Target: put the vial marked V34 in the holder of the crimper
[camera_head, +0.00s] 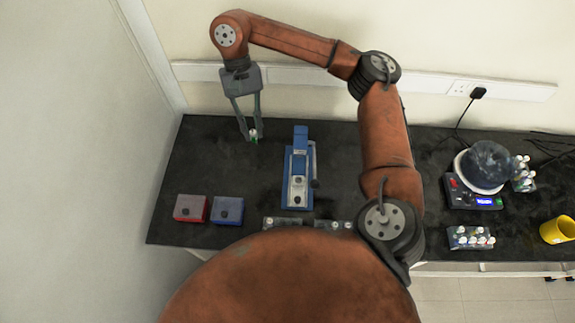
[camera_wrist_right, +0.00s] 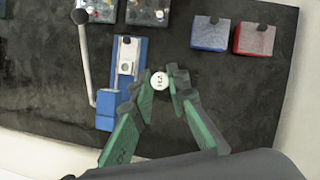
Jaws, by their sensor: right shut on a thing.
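My right gripper (camera_head: 253,137) is shut on a small vial (camera_wrist_right: 159,80) above the dark bench. The vial's white cap faces the wrist camera; its dark mark is too small to read surely. The blue crimper (camera_head: 301,140) stands on the bench to the right of the gripper in the head view, and left of the vial in the right wrist view (camera_wrist_right: 107,107). The crimper's pale metal holder part (camera_wrist_right: 125,66) looks empty. The vial is apart from the crimper. My left gripper is in neither view.
A red box (camera_head: 191,208) and a blue box (camera_head: 228,210) sit at the front left. Vial racks (camera_head: 282,224) (camera_head: 333,224) are at the front edge, partly hidden by my body. A scale (camera_head: 472,200), another vial rack (camera_head: 470,242) and a yellow cup (camera_head: 557,231) stand right.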

